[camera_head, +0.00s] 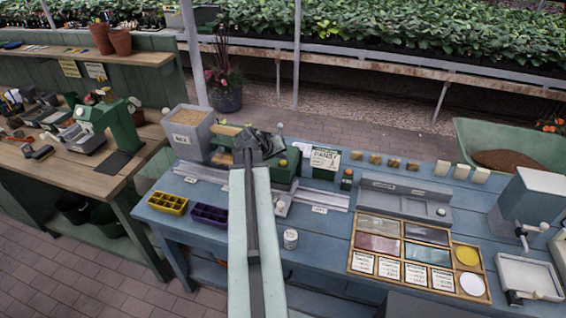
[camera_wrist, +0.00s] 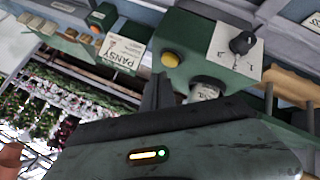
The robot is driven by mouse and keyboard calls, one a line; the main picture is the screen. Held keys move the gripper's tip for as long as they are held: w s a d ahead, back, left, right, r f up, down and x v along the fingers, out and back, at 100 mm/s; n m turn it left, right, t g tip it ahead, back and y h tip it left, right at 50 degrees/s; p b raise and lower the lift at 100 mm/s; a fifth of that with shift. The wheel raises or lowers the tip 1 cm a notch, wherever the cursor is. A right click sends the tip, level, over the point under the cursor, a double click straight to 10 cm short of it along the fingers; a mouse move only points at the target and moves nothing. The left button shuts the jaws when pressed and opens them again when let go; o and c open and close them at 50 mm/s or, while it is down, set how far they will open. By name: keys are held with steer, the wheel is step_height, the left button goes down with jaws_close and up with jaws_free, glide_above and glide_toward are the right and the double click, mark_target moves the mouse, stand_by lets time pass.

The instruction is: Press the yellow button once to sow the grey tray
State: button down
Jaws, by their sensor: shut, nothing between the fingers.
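The yellow button (camera_wrist: 170,59) is a round cap on the face of a green box (camera_wrist: 205,45). The box also carries a black knob (camera_wrist: 242,42) on a white dial card. In the head view the button (camera_head: 283,163) shows small on the green machine (camera_head: 285,175), just right of my gripper (camera_head: 264,146). In the wrist view my gripper (camera_wrist: 159,80) is shut and empty, its dark fingers close below the button; I cannot tell whether they touch it. A small light-grey piece (camera_head: 282,205) sits beside the rails, partly behind my arm; I cannot tell whether it is the grey tray.
A yellow tray (camera_head: 168,203) and a purple tray (camera_head: 209,215) stand on the blue table, left of my arm. A grey hopper (camera_head: 187,132) stands behind them.

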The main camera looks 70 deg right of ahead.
mark_target(281, 164)
stand_by(0.4)
steer(key=shift+f+b, duration=0.4)
steer(key=shift+f+b, duration=0.6)
stand_by(0.5)
steer(key=shift+r, duration=0.1)
steer(key=shift+r+p, duration=0.95)
steer(key=shift+p, duration=0.05)
step_height(281, 164, up, 5)
steer(key=p, duration=0.5)
steer(key=shift+w, duration=0.1)
stand_by(0.5)
